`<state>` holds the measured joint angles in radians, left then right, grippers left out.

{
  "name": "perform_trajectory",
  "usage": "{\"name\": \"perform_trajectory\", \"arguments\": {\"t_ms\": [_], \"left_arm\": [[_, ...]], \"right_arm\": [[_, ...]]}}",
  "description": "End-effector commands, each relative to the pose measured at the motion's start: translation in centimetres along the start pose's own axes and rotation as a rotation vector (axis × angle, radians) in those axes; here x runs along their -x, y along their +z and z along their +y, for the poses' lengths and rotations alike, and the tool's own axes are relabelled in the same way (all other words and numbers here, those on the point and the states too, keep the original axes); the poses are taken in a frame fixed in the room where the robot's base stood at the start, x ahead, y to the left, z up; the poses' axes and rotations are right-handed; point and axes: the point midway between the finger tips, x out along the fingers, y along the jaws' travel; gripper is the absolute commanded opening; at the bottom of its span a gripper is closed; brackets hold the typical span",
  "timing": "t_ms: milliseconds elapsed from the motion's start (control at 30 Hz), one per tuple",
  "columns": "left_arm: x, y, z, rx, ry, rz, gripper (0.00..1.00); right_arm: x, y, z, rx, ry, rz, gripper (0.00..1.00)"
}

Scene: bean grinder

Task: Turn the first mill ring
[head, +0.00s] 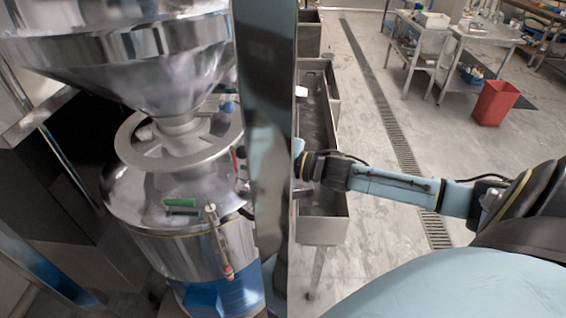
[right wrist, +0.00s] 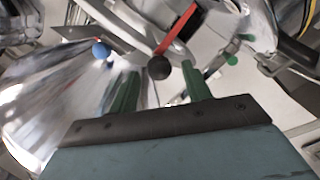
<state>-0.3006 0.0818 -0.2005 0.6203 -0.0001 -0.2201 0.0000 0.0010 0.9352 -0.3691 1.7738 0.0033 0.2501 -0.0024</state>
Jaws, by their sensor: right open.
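The mill ring (head: 133,152), a flat grey spoked ring, sits around the neck below a shiny metal hopper (head: 150,75), on top of the round mill body (head: 190,250). My right arm reaches in from the right in the head view, and its gripper is mostly hidden behind an upright metal post. In the right wrist view my right gripper (right wrist: 160,75) has its two green fingers apart. A black ball knob (right wrist: 159,67) on a red lever (right wrist: 179,27) shows between the fingertips; I cannot tell whether they touch. My left gripper is out of view.
The post (head: 265,120) stands in front of the mill's right side. A blue knob (right wrist: 99,49) and a green knob (right wrist: 232,59) flank the gripper. A metal trough (head: 320,220) stands behind my right forearm. A red bin (head: 495,103) stands farther off on open floor.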

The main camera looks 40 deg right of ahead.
Motion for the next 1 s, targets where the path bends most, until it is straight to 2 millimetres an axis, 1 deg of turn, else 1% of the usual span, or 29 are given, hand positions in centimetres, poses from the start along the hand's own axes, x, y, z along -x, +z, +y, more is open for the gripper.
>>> {"name": "perform_trajectory", "arguments": {"t_ms": [33,200,400,500,700,1000], "left_arm": [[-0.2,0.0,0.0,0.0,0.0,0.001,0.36],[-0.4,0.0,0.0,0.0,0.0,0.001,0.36],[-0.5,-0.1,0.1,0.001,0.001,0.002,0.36],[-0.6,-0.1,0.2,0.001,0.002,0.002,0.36],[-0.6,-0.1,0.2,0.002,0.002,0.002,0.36],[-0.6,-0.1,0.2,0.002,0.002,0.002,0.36]], "right_arm": [[0.9,0.1,-0.2,-0.002,-0.003,-0.002,0.48],[3.4,0.1,-0.2,-0.003,-0.003,-0.002,0.48],[5.8,0.0,-0.2,-0.005,-0.003,0.0,0.48],[6.6,-0.1,-0.2,-0.004,-0.002,0.001,0.48],[7.5,-0.1,-0.1,-0.002,-0.002,0.003,0.48],[7.5,-0.1,-0.1,-0.002,-0.001,0.004,0.48]]}}
